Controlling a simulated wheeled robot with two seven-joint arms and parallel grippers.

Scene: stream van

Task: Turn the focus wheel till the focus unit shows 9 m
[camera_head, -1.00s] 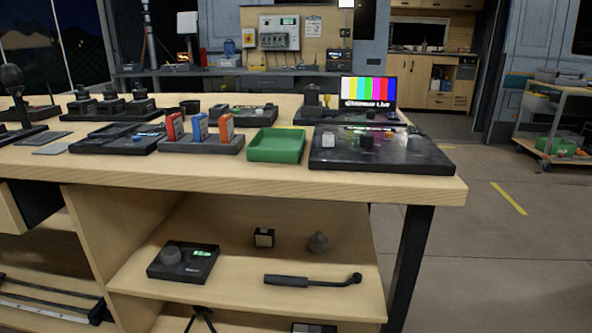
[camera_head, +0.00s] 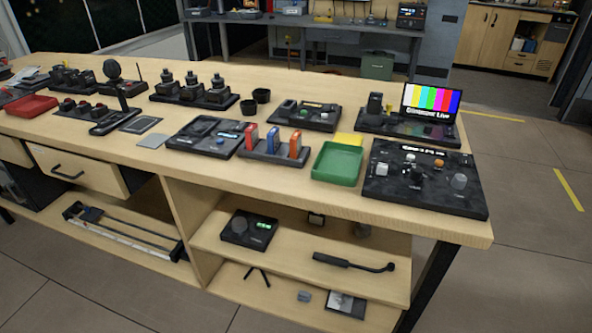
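A black unit (camera_head: 248,231) with a round dark knob (camera_head: 238,225) and a small lit green display (camera_head: 262,226) sits on the shelf under the workbench. It looks like the focus unit with its wheel, but its label and reading are too small to read. Another black panel (camera_head: 400,193) with several knobs and a small lit display lies at the right end of the bench top; its text is also too small to read. Neither of my grippers is in view.
On the wooden bench (camera_head: 140,155) stand a green tray (camera_head: 337,178), a holder with red, blue and orange cards (camera_head: 272,157), a colour-bar screen (camera_head: 431,101) and several other control units. A black handle (camera_head: 353,262) lies on the shelf. The floor at the right is clear.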

